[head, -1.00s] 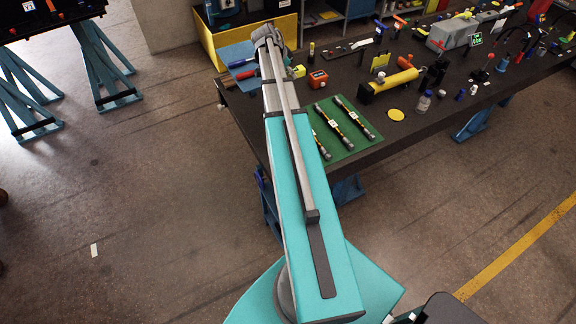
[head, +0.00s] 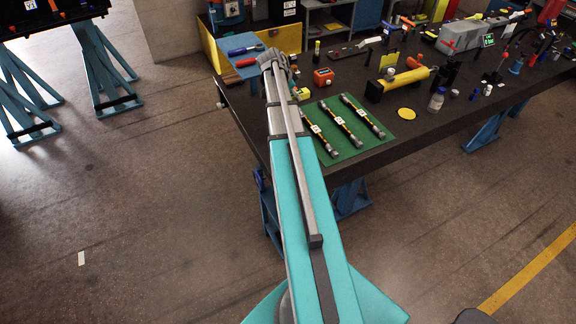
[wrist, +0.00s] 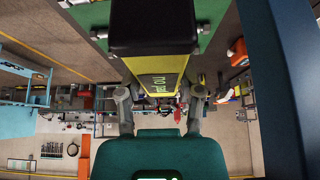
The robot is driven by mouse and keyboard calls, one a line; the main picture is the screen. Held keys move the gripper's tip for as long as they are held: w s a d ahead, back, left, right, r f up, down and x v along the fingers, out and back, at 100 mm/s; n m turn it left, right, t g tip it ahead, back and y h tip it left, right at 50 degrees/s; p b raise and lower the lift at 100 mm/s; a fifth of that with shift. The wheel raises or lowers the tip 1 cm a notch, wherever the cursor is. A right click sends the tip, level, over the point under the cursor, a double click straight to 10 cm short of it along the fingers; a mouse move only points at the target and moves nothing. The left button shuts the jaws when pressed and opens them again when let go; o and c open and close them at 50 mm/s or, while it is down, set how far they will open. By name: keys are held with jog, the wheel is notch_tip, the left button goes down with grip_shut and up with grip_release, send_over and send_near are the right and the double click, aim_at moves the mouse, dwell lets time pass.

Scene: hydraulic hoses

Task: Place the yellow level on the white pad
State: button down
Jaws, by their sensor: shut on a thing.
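My gripper (wrist: 161,98) is shut on the yellow level (wrist: 158,76), which has a black end and dark lettering and fills the upper middle of the wrist view between the two fingers. In the head view my arm hides most of the gripper. A small yellow part of the level (head: 302,94) shows just right of my arm, near the left corner of the green mat. I cannot make out the white pad with certainty. A small white item (head: 369,41) lies on a dark board at the back of the bench.
The green mat (head: 359,153) holds three hose pieces. An orange box (head: 323,77) stands close behind the level. A yellow cylinder (head: 404,81), a yellow disc (head: 406,113) and a bottle (head: 436,100) stand to the right.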

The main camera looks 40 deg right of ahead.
jog(key=shift+f+b, duration=0.5)
jog(key=shift+f, duration=0.35)
